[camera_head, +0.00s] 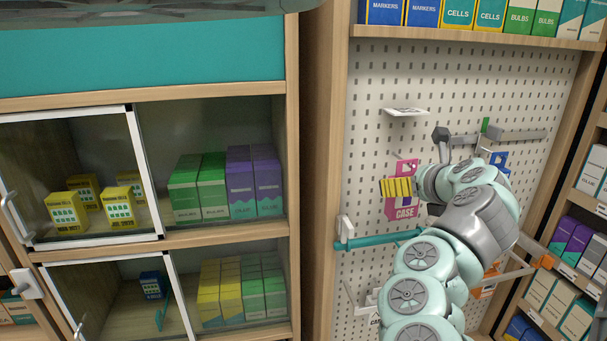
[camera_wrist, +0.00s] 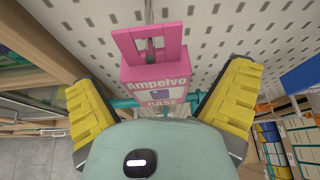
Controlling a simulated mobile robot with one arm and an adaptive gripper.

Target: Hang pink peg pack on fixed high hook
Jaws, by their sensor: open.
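The pink peg pack (camera_head: 403,207) is in front of the pegboard in the head view, partly hidden by a yellow finger. In the wrist view, the pack (camera_wrist: 155,70) is upright, with "Ampelvo" and "CASE" printed on it. A thin metal hook (camera_wrist: 149,14) reaches its slotted top and appears to pass through the slot. My gripper (camera_head: 399,188) is open at the pack. In the wrist view, the yellow pads of the gripper (camera_wrist: 160,98) stand wide on both sides of the pack, with gaps. The pack's lower end is hidden by my gripper body.
A white tag (camera_head: 405,111) sticks out of the pegboard (camera_head: 382,75) above the pack. A grey hook bar (camera_head: 515,135) and a blue pack (camera_head: 498,160) are right of it. A teal bar (camera_head: 375,240) crosses below. Glass-fronted shelves with boxes stand left.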

